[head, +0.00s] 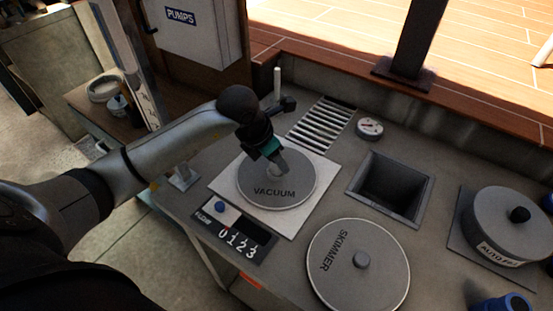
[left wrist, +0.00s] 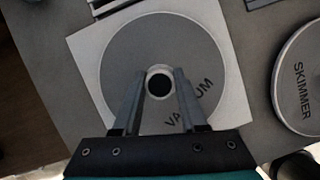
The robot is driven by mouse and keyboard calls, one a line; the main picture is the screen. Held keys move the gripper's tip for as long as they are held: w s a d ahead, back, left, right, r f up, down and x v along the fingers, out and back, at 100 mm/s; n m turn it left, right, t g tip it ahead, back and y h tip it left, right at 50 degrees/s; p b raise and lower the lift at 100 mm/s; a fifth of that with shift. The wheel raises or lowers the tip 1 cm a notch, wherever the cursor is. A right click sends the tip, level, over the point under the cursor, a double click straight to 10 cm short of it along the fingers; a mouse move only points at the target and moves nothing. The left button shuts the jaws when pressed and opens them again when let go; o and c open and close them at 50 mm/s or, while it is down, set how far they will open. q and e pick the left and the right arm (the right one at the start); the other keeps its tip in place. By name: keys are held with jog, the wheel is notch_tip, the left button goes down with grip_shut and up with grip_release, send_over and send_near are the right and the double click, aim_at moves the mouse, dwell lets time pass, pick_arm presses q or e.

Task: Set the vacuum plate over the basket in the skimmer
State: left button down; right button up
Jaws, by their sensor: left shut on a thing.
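The vacuum plate (head: 274,192) is a round grey disc marked VACUUM, lying flat on a pale square mat (head: 308,201). My left gripper (head: 277,166) is above its middle, shut on the short round collar at the plate's centre. In the left wrist view the two fingers (left wrist: 159,84) flank the collar with its dark hole, and the plate (left wrist: 203,57) spreads around them. A round lid marked SKIMMER (head: 335,280), with a centre knob, lies at the front. No basket is visible; the dark square opening (head: 391,188) shows no clear contents. My right gripper is out of view.
A slotted grate (head: 320,124) and a small round gauge (head: 370,128) are behind the plate. A lidded round canister (head: 512,222) stands at the right. A low wall bounds the back.

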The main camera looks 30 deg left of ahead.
pick_arm(q)
jog(key=shift+c, duration=1.9)
grip_release()
jog(key=shift+f, duration=0.1)
jog(key=shift+o, duration=0.4)
jog(key=shift+o, duration=0.4)
jog(key=shift+r+p, duration=1.9)
jog(key=shift+r, duration=0.65)
jog(key=shift+r, duration=0.1)
jog(key=shift+r+p, duration=1.45)
jog(key=shift+r, duration=0.45)
